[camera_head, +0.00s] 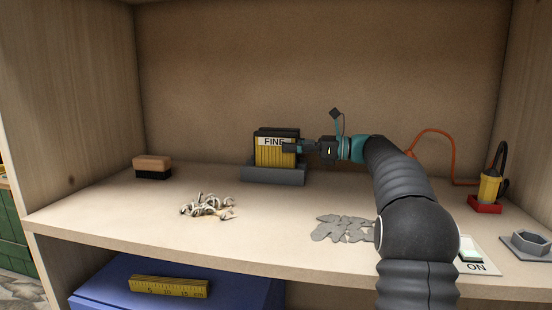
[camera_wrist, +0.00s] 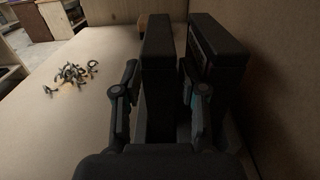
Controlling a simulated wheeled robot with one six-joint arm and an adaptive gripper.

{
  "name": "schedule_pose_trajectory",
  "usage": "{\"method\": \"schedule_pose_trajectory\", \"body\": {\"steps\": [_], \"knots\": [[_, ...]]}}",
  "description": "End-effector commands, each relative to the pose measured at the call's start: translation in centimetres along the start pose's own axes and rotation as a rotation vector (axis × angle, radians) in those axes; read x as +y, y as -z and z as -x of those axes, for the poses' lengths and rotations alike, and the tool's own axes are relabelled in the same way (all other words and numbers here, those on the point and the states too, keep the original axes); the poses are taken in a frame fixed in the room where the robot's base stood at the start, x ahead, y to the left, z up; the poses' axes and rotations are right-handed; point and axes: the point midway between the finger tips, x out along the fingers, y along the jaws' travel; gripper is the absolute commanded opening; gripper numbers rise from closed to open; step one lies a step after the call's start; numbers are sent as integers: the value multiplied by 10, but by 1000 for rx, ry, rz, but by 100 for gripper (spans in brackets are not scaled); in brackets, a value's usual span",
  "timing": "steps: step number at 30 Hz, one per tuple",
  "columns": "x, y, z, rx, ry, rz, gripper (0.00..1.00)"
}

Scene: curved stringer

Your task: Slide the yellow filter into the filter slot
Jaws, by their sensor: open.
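The yellow filter (camera_head: 276,155) has a black frame and a "FINE" label. It stands upright in a low grey holder (camera_head: 274,174) at the back middle of the shelf, apparently the filter slot. How deep it sits is hidden. My gripper (camera_head: 291,148) is at its right side. In the wrist view, my gripper (camera_wrist: 158,100) is open, one finger on each side of a dark upright slab (camera_wrist: 154,60), seemingly the filter's edge. The right finger is in the gap before a second dark slab (camera_wrist: 218,55). Contact cannot be told.
A brush (camera_head: 152,167) lies left, a pile of curled shavings (camera_head: 207,206) in front, flat grey scraps (camera_head: 342,228) nearer my arm. A yellow tool (camera_head: 489,189) on a red base, an ON switch (camera_head: 471,250) and a grey nut-shaped part (camera_head: 531,242) are right. The back wall is close.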

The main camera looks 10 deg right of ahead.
Motion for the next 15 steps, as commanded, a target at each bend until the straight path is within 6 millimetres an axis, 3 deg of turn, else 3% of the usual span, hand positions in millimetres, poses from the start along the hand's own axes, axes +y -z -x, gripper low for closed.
{"method": "schedule_pose_trajectory", "body": {"steps": [8, 15], "knots": [[1, 0, -43, 0, -3, 0, 42], [0, 0, -48, 0, 0, 0, 42]]}}
